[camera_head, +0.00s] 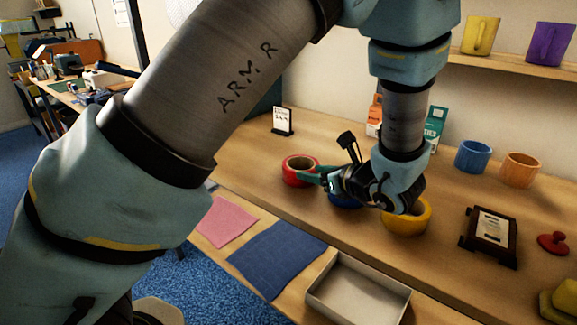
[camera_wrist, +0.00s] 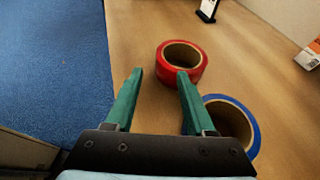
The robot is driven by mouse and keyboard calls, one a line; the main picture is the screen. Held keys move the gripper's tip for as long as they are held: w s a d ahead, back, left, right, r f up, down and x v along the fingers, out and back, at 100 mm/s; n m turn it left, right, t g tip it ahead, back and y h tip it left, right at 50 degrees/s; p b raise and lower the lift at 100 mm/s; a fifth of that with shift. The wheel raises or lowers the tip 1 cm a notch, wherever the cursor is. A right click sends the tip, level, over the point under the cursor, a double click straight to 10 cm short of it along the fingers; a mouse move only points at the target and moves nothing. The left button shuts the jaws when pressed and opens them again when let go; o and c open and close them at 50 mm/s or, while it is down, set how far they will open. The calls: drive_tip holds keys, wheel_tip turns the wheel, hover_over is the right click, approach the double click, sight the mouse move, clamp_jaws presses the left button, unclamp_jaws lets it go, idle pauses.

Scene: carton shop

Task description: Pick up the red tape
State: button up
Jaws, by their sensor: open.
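The red tape (camera_head: 291,170) is a roll lying flat on the wooden table, just off the fingertips of my gripper (camera_head: 318,176) in the head view. In the wrist view the red tape (camera_wrist: 201,70) lies ahead, to the right of the gap between the fingers. My gripper (camera_wrist: 160,77) is open with nothing between its green fingers. The right fingertip overlaps the near edge of the red roll in the picture; I cannot tell whether they touch.
A blue tape roll (camera_wrist: 250,128) lies close by the right finger. A yellow tape roll (camera_head: 421,222) sits beyond my wrist. A small sign (camera_head: 283,121) stands behind the red tape. An open box (camera_head: 345,290), blue cloth (camera_head: 275,258) and pink cloth (camera_head: 226,222) lie in front.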

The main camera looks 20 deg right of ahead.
sight(289, 169)
drive_tip(key=p+x, duration=0.1)
drive_tip(key=x, duration=0.4)
drive_tip(key=p+x, duration=0.2)
drive_tip(key=x, duration=0.3)
drive_tip(key=shift+f, duration=0.1)
drive_tip(key=shift+c, duration=0.2)
clamp_jaws()
drive_tip(key=shift+f, duration=0.1)
